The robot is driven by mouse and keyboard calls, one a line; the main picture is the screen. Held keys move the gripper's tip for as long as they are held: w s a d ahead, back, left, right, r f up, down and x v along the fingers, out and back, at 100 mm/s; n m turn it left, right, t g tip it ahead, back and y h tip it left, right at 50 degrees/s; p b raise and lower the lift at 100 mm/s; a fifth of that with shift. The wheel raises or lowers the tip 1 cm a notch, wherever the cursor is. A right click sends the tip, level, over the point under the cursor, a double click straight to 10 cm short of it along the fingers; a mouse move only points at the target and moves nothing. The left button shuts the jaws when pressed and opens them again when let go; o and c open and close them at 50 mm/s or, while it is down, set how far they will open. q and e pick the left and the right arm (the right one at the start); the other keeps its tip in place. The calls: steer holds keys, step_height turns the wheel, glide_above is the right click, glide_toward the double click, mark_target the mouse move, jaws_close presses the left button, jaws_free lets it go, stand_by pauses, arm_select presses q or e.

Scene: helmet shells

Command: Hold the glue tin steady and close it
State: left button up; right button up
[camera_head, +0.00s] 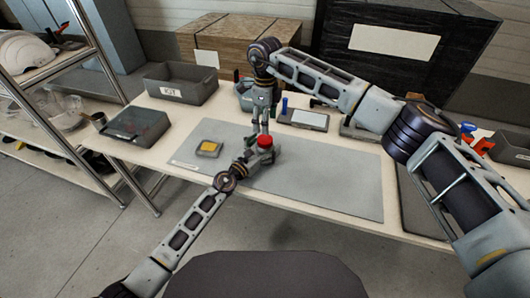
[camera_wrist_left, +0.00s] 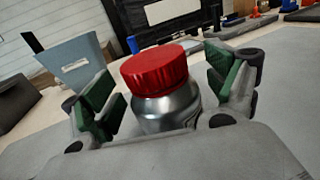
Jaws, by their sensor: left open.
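The glue tin, a silver can (camera_wrist_left: 165,112) with a ribbed red lid (camera_wrist_left: 155,68), stands upright between the open fingers of my left gripper (camera_wrist_left: 165,95). Gaps show between the green finger pads and the tin on both sides. The lid sits on the tin's top; how tightly it is closed cannot be told. In the head view the red lid (camera_head: 265,141) shows above my left gripper (camera_head: 252,160), which hides much of the tin. My right gripper (camera_head: 264,120) points down just above and behind the lid. Whether it touches the lid or is shut is unclear.
A grey mat (camera_head: 330,180) covers the table's middle, with free room to the right. A small yellow-topped block (camera_head: 209,148) lies at its left. A labelled grey bin (camera_head: 181,84), a dark tray (camera_head: 137,125) and a white-topped device (camera_head: 303,119) stand around it.

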mark_target(265, 139)
arm_select(q)
steer(key=shift+c, duration=0.2)
jaws_close()
arm_select(e)
steer(key=shift+m, duration=2.2)
steer(key=shift+f, duration=0.1)
steer(key=shift+f, duration=3.9)
